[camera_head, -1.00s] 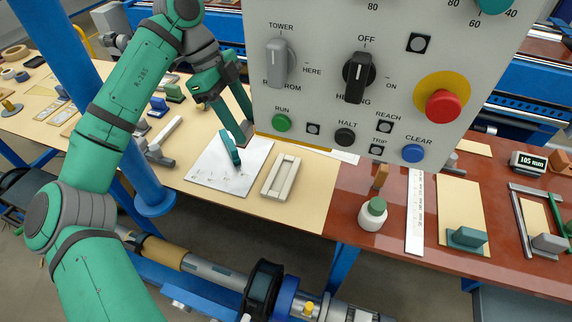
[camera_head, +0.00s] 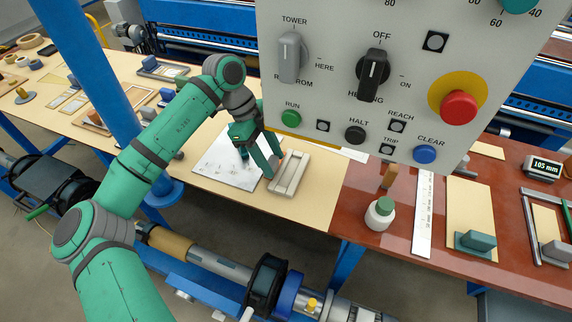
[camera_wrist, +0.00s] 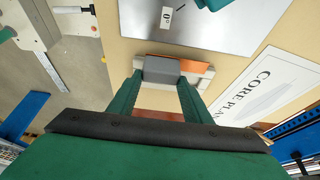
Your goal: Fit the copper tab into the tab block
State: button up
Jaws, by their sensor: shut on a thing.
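The tab block (camera_head: 290,174) is a long beige block with a slot along its top, lying on the tan bench just right of a white plate. My gripper (camera_head: 273,165) is at its left side, fingers pointing down. In the wrist view, my gripper (camera_wrist: 160,84) is closed on a grey piece, with the orange copper tab (camera_wrist: 197,67) showing to its right. The beige tab block (camera_wrist: 207,79) shows behind and beneath these pieces. The grey piece and fingers hide much of the slot, and I cannot tell whether the tab is in it.
The white plate (camera_head: 221,165) lies left of the tab block. A grey control panel (camera_head: 345,95) hangs close in front and hides part of the bench. A blue post (camera_head: 117,85) stands left. A white bottle with a green cap (camera_head: 380,213) stands on the red bench to the right.

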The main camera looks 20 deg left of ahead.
jog(key=shift+d, duration=0.5)
jog(key=d, duration=0.3)
jog(key=shift+s+d, duration=0.1)
jog(key=shift+d, duration=0.25)
jog(key=shift+a+f, duration=0.15)
jog(key=shift+f, duration=0.4)
jog(key=shift+f, duration=0.15)
jog(key=o, duration=1.1)
jog(key=shift+c, duration=0.2)
